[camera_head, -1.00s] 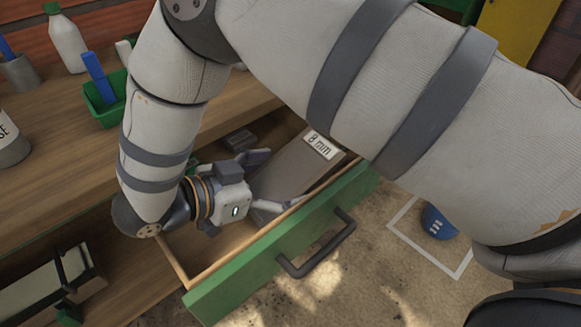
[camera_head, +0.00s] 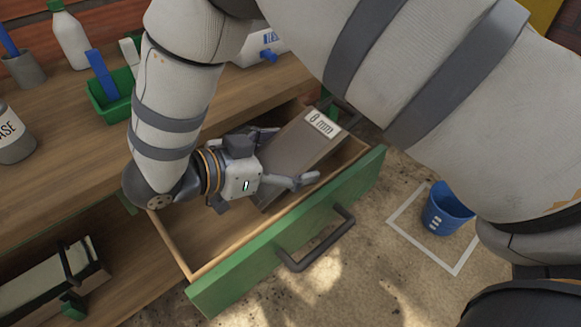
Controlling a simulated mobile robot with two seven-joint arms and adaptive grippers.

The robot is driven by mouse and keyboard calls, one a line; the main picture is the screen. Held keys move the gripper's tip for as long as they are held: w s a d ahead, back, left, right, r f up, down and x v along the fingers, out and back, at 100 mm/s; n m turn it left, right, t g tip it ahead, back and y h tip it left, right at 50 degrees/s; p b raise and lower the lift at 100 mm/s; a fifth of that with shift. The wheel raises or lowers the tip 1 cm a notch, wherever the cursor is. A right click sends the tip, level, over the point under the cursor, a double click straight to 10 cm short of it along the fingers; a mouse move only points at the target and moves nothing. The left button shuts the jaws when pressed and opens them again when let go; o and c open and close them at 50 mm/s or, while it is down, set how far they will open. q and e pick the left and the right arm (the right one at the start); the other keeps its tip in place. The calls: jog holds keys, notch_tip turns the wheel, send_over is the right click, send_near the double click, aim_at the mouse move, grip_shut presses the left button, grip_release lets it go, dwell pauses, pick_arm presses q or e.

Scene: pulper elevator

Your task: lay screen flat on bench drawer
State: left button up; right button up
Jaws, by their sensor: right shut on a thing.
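The screen (camera_head: 300,150) is a grey-brown slab with a white "8 mm" label at its far end. It is at the open drawer (camera_head: 205,250), which has a green front and a dark handle. My right gripper (camera_head: 289,158) is shut on the screen, with one finger along each long side. The screen looks tilted above the drawer; its exact height over the drawer floor cannot be told. My right arm covers part of the view above it. My left gripper is not in view.
The wooden bench top (camera_head: 60,125) holds a white bottle (camera_head: 70,38), a green bin (camera_head: 108,103) and a grey container (camera_head: 12,138). A blue bucket (camera_head: 446,210) stands in a white floor outline at right. A lower shelf (camera_head: 125,265) holds a long box (camera_head: 45,285).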

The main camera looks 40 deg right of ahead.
aim_at(288, 153)
notch_tip(288, 153, up, 6)
jog(key=shift+r+p, duration=0.1)
jog(key=shift+p, duration=0.25)
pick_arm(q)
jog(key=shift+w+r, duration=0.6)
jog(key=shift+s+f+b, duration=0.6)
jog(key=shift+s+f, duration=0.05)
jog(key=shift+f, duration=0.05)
pick_arm(e)
notch_tip(288, 153, down, 10)
jog(key=shift+r, duration=0.1)
jog(key=shift+f, duration=0.2)
jog(key=o, duration=1.6)
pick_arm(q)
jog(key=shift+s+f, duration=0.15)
